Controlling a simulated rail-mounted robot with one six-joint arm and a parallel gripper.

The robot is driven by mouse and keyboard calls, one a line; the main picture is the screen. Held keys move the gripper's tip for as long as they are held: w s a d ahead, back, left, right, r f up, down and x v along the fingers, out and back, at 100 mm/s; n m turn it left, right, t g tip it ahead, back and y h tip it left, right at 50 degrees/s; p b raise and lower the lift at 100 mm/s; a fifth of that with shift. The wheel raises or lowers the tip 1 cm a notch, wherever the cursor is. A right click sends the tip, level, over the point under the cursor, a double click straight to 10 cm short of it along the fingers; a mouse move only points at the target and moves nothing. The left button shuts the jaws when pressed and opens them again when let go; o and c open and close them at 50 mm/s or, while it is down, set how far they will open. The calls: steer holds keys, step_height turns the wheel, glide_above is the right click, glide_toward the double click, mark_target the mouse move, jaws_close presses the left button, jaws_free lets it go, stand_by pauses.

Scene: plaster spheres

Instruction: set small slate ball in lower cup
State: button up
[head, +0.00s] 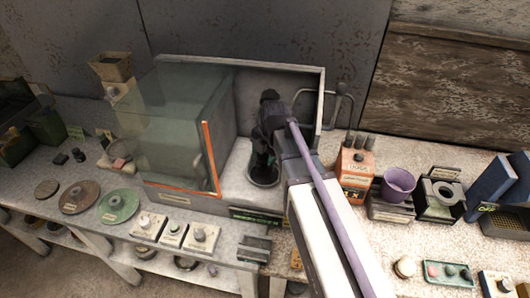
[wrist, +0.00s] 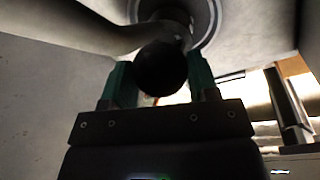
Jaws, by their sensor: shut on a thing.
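In the wrist view, a small dark round ball (wrist: 161,68), which looks like the slate ball, sits between the green fingers of my gripper (wrist: 161,80). The fingers are shut on it. A pale round rim (wrist: 212,22) with a dark middle shows just beyond the ball, partly hidden by it. In the head view, my dark gripper (head: 263,152) reaches down inside an open-fronted booth, above a round dark-mouthed cup (head: 262,181) in its floor. The ball cannot be made out there. I cannot tell whether ball and cup touch.
The booth has a clear panel (head: 170,130) with an orange edge (head: 210,158) left of my gripper, and pale walls around. An orange box (head: 356,168) and a purple cup (head: 398,184) stand to the right. Discs (head: 118,206) and knobbed boxes (head: 149,224) lie in front left.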

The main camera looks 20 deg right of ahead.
steer(key=shift+f+b, duration=1.15)
steer(key=shift+f, duration=0.1)
steer(key=o, duration=1)
steer(key=shift+r, duration=0.1)
step_height(320, 180, up, 4)
steer(key=p, duration=0.4)
